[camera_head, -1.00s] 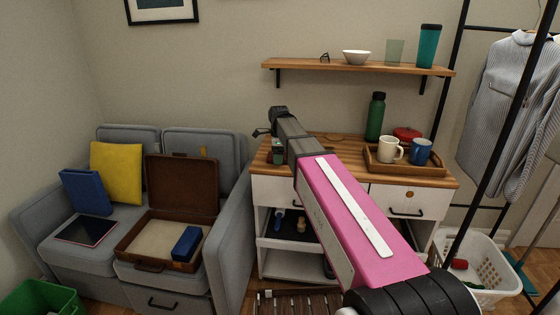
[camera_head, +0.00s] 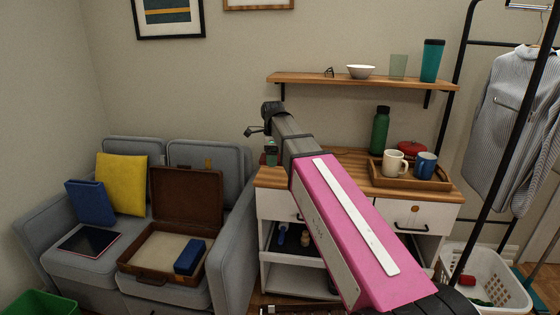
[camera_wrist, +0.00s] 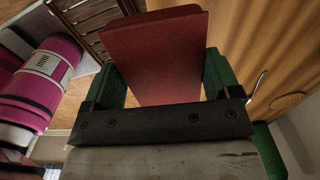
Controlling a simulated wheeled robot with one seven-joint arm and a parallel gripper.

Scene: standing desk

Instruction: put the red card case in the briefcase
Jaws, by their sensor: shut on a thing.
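The red card case (camera_wrist: 155,55) is a flat dark red rectangle in the wrist view. My gripper (camera_wrist: 163,80) is shut on it, with a green finger on each side. In the head view my gripper (camera_head: 270,153) hangs at the left end of the wooden dresser top, and the case cannot be made out there. The brown briefcase (camera_head: 187,195) lies open on the grey sofa at the left, its lid upright at the back. A blue box (camera_head: 190,256) lies in the right part of its pale interior. My gripper is right of the briefcase and higher.
The sofa (camera_head: 232,232) also holds a yellow cushion (camera_head: 121,184), a blue block (camera_head: 90,203) and a dark tablet (camera_head: 89,240). Its right armrest stands between dresser and briefcase. A wooden tray (camera_head: 410,181) with mugs is on the dresser. A shelf (camera_head: 360,82) hangs above.

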